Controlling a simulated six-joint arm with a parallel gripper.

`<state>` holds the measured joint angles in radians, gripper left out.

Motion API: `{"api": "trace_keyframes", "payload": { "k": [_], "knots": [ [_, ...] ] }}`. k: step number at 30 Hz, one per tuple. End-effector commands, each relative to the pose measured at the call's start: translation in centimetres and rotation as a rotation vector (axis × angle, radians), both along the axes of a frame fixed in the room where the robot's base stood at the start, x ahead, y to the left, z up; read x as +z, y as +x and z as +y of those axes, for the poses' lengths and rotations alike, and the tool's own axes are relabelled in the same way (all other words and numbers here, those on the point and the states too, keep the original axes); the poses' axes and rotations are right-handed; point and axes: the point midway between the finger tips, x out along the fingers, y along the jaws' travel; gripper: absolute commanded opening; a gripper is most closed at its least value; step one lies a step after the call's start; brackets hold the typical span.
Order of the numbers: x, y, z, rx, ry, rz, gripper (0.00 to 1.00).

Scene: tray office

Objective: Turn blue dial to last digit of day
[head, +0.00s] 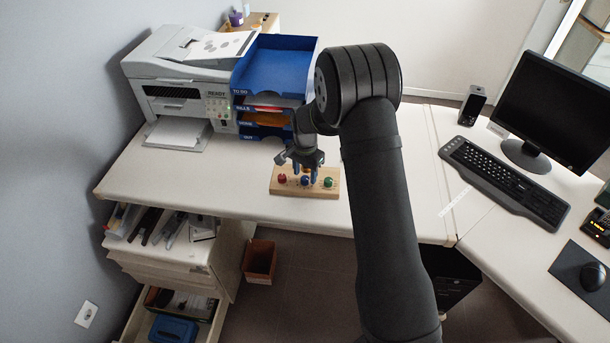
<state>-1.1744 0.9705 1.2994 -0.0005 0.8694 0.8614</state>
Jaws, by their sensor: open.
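A light wooden board (322,190) lies on the desk below my arm. It carries a red dial (282,178) at the left, a blue dial (305,182) in the middle and a green dial (328,182) at the right. My gripper (305,176) is open and points down right over the blue dial, with its fingers close to it. I cannot tell whether they touch it. The dial's digits and pointer are too small to read. No day or calendar can be read in this view.
A blue tray stack (272,72) with labelled slots stands behind the board, next to a white printer (168,85). The desk left of the board is clear.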

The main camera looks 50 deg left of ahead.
Motion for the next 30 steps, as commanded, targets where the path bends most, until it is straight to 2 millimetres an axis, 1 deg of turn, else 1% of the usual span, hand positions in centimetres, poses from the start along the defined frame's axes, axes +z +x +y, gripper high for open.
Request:
{"api": "trace_keyframes", "payload": {
  "k": [1, 6, 14, 18, 21, 30],
  "knots": [
    [-0.62, -0.01, -0.03, 0.000, -0.002, 0.000, 0.49],
    [-1.45, 0.00, 0.00, 0.000, 0.000, 0.000, 0.49],
    [-1.53, 0.00, 0.00, 0.000, 0.000, 0.000, 0.49],
    [-1.52, 0.00, 0.00, 0.000, 0.000, 0.000, 0.21],
    [-1.51, 0.00, 0.00, 0.000, 0.000, 0.000, 0.04],
    [-1.50, 0.00, 0.01, 0.033, 0.000, 0.000, 0.04]
  ]
}}
